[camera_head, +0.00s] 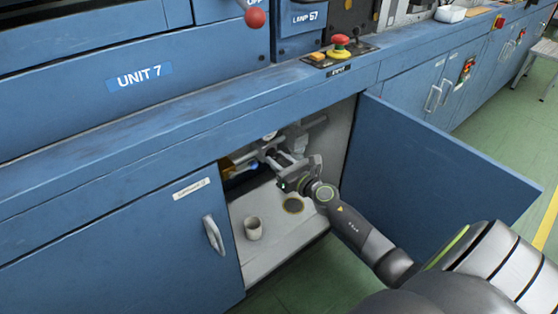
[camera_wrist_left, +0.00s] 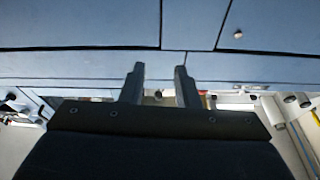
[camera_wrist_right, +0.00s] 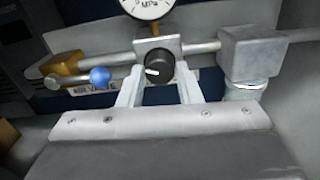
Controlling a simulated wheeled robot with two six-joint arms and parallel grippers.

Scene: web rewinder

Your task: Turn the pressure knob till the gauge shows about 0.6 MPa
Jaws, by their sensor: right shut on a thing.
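The black pressure knob (camera_wrist_right: 158,67) with a white pointer mark sits on a metal block in the right wrist view. My right gripper (camera_wrist_right: 159,82) is shut on it, a finger on either side; it also shows inside the open cabinet in the head view (camera_head: 272,163). The white pointer faces left. The round gauge (camera_wrist_right: 147,7) marked MPa stands above the knob, its top cut off; I cannot read its needle. It shows small in the head view (camera_head: 269,135). My left gripper (camera_wrist_left: 160,82) is open and empty in the left wrist view.
A blue ball handle (camera_wrist_right: 100,76) sits left of the knob, and a grey block (camera_wrist_right: 253,52) right of it. The open cabinet door (camera_head: 430,165) stands right of my arm. A cup (camera_head: 253,228) and a dark disc (camera_head: 293,205) are on the cabinet floor.

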